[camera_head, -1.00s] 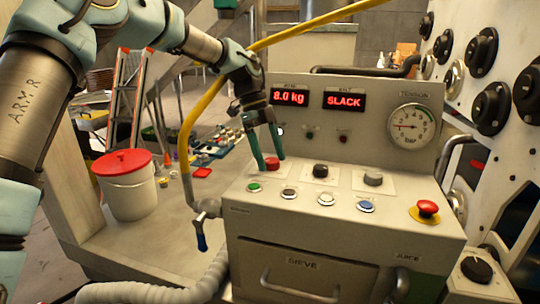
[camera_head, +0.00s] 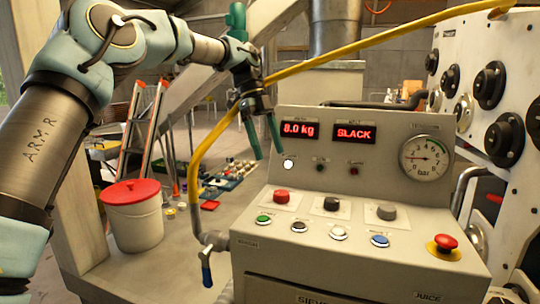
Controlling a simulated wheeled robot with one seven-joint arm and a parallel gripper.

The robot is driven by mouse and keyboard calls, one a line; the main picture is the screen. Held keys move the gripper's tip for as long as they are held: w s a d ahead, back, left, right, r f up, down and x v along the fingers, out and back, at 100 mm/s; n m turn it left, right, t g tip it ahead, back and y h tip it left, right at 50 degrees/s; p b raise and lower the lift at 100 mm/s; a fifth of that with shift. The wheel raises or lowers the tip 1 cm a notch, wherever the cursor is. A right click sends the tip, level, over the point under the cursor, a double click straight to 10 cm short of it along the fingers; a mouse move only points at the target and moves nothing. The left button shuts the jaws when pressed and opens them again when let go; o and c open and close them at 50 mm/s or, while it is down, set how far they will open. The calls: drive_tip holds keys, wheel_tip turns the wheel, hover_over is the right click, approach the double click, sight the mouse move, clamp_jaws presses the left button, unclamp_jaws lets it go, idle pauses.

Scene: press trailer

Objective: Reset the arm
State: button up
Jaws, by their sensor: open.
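My gripper (camera_head: 265,154) hangs from my arm with its green fingers pointing down and spread apart. It is open and empty, in the air in front of the left part of the control panel (camera_head: 385,135). The red knob (camera_head: 282,196) on the panel's sloped front sits below and a little right of the fingertips, apart from them. A black knob (camera_head: 331,204) and a grey knob (camera_head: 387,212) stand to its right. The displays read 8.0 kg (camera_head: 299,129) and SLACK (camera_head: 354,133).
A yellow hose (camera_head: 206,134) runs beside and behind my gripper. A tension gauge (camera_head: 425,159) and a red mushroom button (camera_head: 446,242) are at the panel's right. A white bucket (camera_head: 134,222) with a red lid stands at the left. Dark round knobs (camera_head: 490,86) line the right wall.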

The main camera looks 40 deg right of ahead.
idle(0.4)
drive_tip(key=w+a+f+n+t, duration=0.1)
drive_tip(key=w+a+f+n, duration=0.2)
drive_tip(key=a+n, duration=0.35)
drive_tip(key=w+a+f+n+t, duration=0.15)
drive_tip(key=a+f+n, duration=0.25)
drive_tip(key=a, duration=0.5)
drive_tip(key=w+a+f+n+t, duration=0.1)
drive_tip(key=w+a+f+n, duration=0.25)
drive_tip(key=a+n, duration=0.35)
drive_tip(key=s+a+f+n, duration=0.2)
drive_tip(key=a+n, duration=0.3)
drive_tip(key=a, duration=0.3)
drive_tip(key=s+a+f+n+t, duration=0.1)
drive_tip(key=s+a+f+n, duration=0.1)
drive_tip(key=a+n, duration=0.3)
drive_tip(key=s+a+f+n+t, duration=0.1)
drive_tip(key=s+a+n, duration=0.3)
drive_tip(key=a, duration=0.9)
drive_tip(key=shift+s+a+f+n, duration=0.15)
drive_tip(key=shift+s+f+n, duration=0.2)
drive_tip(key=shift+f+n, duration=0.4)
drive_tip(key=shift+r+t, duration=0.15)
drive_tip(key=shift+t, duration=0.1)
